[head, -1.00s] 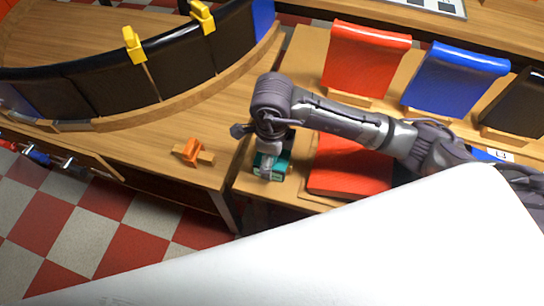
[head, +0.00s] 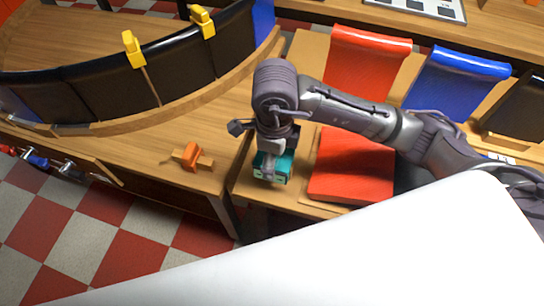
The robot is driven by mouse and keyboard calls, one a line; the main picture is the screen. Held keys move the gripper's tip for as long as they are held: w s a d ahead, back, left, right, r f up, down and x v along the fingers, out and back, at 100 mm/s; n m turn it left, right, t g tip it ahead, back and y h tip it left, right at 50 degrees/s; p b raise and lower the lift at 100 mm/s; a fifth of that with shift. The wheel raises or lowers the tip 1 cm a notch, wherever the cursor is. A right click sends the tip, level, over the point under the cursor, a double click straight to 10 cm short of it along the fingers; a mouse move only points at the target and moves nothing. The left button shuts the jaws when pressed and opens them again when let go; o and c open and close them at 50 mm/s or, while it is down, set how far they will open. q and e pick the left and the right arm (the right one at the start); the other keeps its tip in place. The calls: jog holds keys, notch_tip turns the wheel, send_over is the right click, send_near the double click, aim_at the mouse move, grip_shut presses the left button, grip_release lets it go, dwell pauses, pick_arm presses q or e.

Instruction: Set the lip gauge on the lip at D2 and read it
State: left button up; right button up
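In the head view the duct is a curved wall of dark panels (head: 110,80) with a black rounded lip along its top. Two yellow clips sit over this lip, one left (head: 134,48) and one right (head: 202,20). A teal block with a pale face (head: 283,167) is at the end of my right arm, above the bench beside the red pad. It may be the lip gauge; no label is readable. My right gripper (head: 268,176) is at the teal block, its fingers mostly hidden by my wrist. I cannot tell whether it grips the block. My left gripper is out of view.
An orange piece on a small wooden block (head: 190,157) sits on the bench left of my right gripper. A flat red pad (head: 352,170) lies right of it. Red (head: 368,62) and blue (head: 455,82) curved panels stand behind. The bench before the duct is mostly clear.

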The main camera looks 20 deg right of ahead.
jog(key=s+r+p, duration=0.4)
jog(key=s+r, duration=0.6)
jog(key=r, duration=0.1)
jog(key=shift+a, duration=0.15)
dwell(0.3)
